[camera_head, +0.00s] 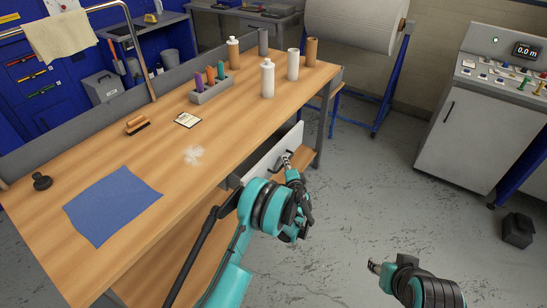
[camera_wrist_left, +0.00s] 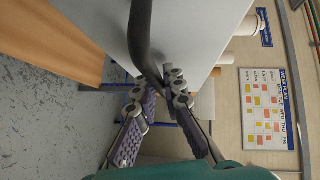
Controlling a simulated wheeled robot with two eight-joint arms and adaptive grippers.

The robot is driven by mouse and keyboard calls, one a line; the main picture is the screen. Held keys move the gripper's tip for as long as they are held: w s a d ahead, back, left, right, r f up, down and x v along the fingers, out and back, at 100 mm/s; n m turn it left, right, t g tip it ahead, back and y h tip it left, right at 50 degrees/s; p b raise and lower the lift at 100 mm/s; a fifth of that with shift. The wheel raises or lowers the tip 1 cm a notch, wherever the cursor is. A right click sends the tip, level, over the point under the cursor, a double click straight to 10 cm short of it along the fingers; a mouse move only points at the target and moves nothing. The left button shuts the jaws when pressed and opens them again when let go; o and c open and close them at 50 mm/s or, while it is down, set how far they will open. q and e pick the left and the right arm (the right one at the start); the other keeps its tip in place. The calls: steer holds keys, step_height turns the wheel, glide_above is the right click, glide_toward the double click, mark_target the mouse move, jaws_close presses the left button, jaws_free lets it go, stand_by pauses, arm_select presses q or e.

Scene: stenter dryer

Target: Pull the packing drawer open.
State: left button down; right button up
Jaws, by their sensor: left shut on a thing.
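The packing drawer (camera_head: 262,160) has a pale front below the right part of the wooden packing table's front edge; how far out it stands, I cannot tell. Its dark bar handle (camera_head: 278,163) is partly hidden by my left gripper (camera_head: 287,159). In the left wrist view the curved handle (camera_wrist_left: 143,38) runs down between the fingers of my left gripper (camera_wrist_left: 156,88), which is shut on it. The pale drawer front (camera_wrist_left: 190,35) lies just beyond. My right gripper (camera_head: 373,266) is over the floor at lower right, away from the drawer; its finger opening is too small to judge.
A control cabinet (camera_head: 475,140) stands at right, with a dark block (camera_head: 518,230) on the floor. The grey floor before the drawer is clear apart from my arms.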

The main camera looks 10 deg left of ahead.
arm_select(q)
steer(key=s+d, duration=0.3)
steer(key=d, duration=0.7)
steer(key=s+d, duration=0.4)
steer(key=d, duration=0.6)
steer(key=shift+s, duration=0.2)
steer(key=shift+d, duration=0.1)
steer(key=c, duration=1.9)
jaws_free()
steer(key=v, duration=0.7)
steer(key=shift+s+d, duration=0.1)
steer(key=shift+s, duration=0.1)
